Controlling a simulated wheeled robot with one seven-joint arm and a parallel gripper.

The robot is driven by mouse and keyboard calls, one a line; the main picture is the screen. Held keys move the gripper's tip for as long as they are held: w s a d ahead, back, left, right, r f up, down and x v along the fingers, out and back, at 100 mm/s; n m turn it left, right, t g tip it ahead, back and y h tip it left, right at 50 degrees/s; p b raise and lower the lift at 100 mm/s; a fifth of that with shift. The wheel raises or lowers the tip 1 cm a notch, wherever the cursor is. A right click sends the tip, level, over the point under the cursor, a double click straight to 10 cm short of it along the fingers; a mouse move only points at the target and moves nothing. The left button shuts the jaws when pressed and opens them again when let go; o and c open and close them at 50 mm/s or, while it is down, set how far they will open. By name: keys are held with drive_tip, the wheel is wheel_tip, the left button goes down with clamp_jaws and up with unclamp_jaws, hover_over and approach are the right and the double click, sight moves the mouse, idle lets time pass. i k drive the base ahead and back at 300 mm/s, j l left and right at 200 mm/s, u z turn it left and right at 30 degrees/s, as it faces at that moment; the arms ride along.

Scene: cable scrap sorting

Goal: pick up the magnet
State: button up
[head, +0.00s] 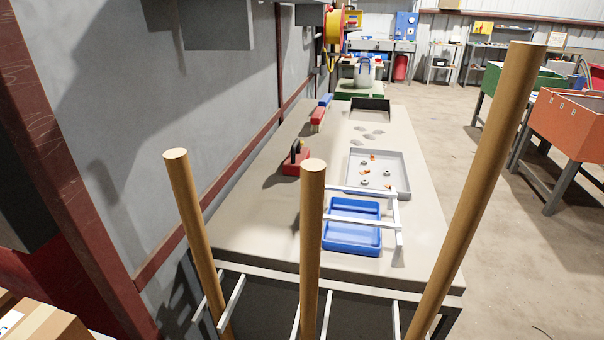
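A red block with a dark looped handle (296,160), which looks like the magnet, stands upright on the left side of the long beige workbench (258,225), near the wall. The middle wooden post rises just in front of it and to its right. Nothing is seen touching its handle. My gripper is not in view, so its place relative to the block cannot be told.
A grey tray (403,175) with several small metal and copper-coloured bits lies right of the block. A blue tray (352,237) sits nearer, under white rails (397,215). Wooden posts (312,240) stand in front. Orange (570,120) and green bins stand right, beyond clear floor (500,240).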

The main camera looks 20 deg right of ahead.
sight(292, 167)
drive_tip(key=k+z, duration=0.1)
drive_tip(key=z, duration=0.25)
drive_tip(key=k+z, duration=0.1)
drive_tip(key=z, duration=0.25)
drive_tip(key=k+l+z, duration=0.1)
drive_tip(key=z, duration=0.3)
drive_tip(key=i+z, duration=0.45)
drive_tip(key=i+j+z, duration=0.15)
drive_tip(key=i+z, duration=0.35)
drive_tip(key=i+j, duration=0.15)
drive_tip(key=i, duration=0.6)
drive_tip(key=i+j, duration=0.1)
drive_tip(key=i, duration=0.65)
drive_tip(key=i+j, duration=0.15)
drive_tip(key=i, duration=0.55)
drive_tip(key=i+u, duration=0.2)
drive_tip(key=i, duration=0.35)
drive_tip(key=i+l+u, duration=0.2)
drive_tip(key=i, duration=0.3)
drive_tip(key=i+l+u, duration=0.2)
drive_tip(key=i, duration=0.3)
drive_tip(key=u, duration=3.85)
drive_tip(key=i+l+u, duration=0.1)
drive_tip(key=i+l, duration=0.9)
drive_tip(key=i, duration=0.15)
